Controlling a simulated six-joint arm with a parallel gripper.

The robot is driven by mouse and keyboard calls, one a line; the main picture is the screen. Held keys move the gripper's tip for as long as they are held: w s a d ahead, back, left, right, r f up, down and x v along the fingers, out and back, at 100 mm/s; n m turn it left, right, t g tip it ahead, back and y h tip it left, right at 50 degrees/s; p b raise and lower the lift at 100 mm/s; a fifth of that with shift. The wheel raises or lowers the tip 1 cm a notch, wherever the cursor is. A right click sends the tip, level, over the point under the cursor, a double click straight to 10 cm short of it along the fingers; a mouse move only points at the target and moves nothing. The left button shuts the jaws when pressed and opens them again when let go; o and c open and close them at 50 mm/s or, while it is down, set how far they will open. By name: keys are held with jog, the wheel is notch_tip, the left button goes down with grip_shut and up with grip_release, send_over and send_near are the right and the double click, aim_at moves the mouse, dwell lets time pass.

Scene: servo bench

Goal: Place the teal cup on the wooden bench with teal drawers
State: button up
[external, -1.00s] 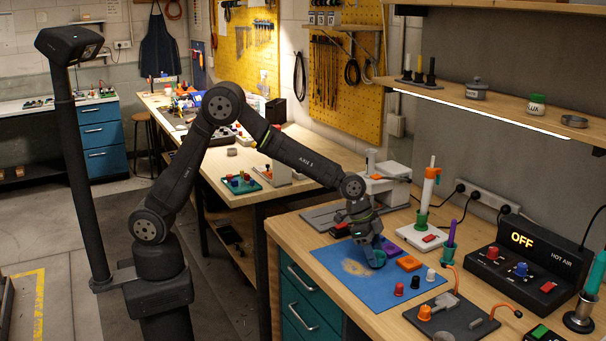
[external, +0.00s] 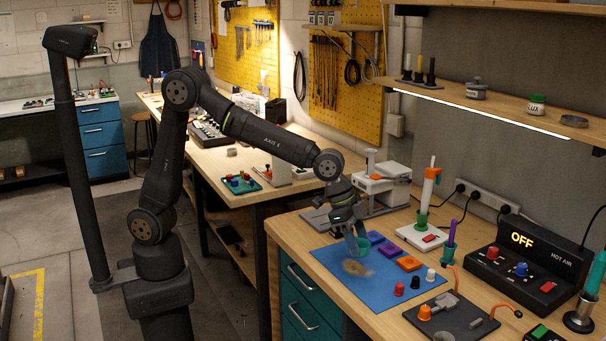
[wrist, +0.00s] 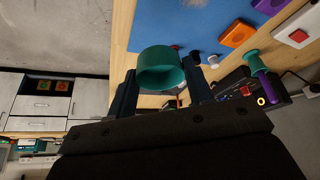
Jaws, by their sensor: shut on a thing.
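My gripper (external: 356,238) is shut on the teal cup (external: 374,238), just above the blue mat near its back left part. In the wrist view the cup (wrist: 160,72) sits between the two fingers, with its open rim showing. The fingers hide part of the cup in the external view. The wooden bench with teal drawers (external: 292,238) stands at the front right, under the mat.
The blue mat (external: 340,288) has a brown stain. Purple (external: 388,249) and orange (external: 408,263) blocks and several small caps lie at its right. A dark hot-air unit (external: 525,270) stands further right. A white device (external: 380,185) stands behind.

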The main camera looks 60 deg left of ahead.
jog(key=w+a+f+n, duration=0.2)
jog(key=w+a, duration=0.2)
jog(key=a, duration=0.6)
jog(key=w+a+f+n+t+y, duration=0.1)
jog(key=w+a, duration=0.3)
jog(key=a, duration=0.6)
jog(key=w+a+f+n, duration=0.2)
jog(key=w+a, duration=0.3)
jog(key=a, duration=0.5)
jog(key=shift+f+n+t+y, duration=0.3)
jog(key=shift+f+n+y, duration=0.1)
jog(key=shift+f, duration=0.05)
jog(key=a, duration=0.3)
jog(key=a+f+n, duration=0.1)
jog(key=a, duration=0.3)
jog(key=a+f+n, duration=0.1)
jog(key=a, duration=0.3)
jog(key=shift+a+y, duration=0.25)
jog(key=shift+y, duration=0.15)
jog(key=shift+r, duration=0.35)
notch_tip(320, 180, up, 9)
jog(key=m+g+h, duration=0.2)
jog(key=m+h, duration=0.1)
jog(key=m, duration=0.5)
send_over(373, 269)
jog(key=s+a, duration=0.1)
notch_tip(373, 269, down, 4)
jog(key=shift+a+f, duration=0.2)
jog(key=shift+f, duration=3.75)
jog(key=shift+f, duration=0.45)
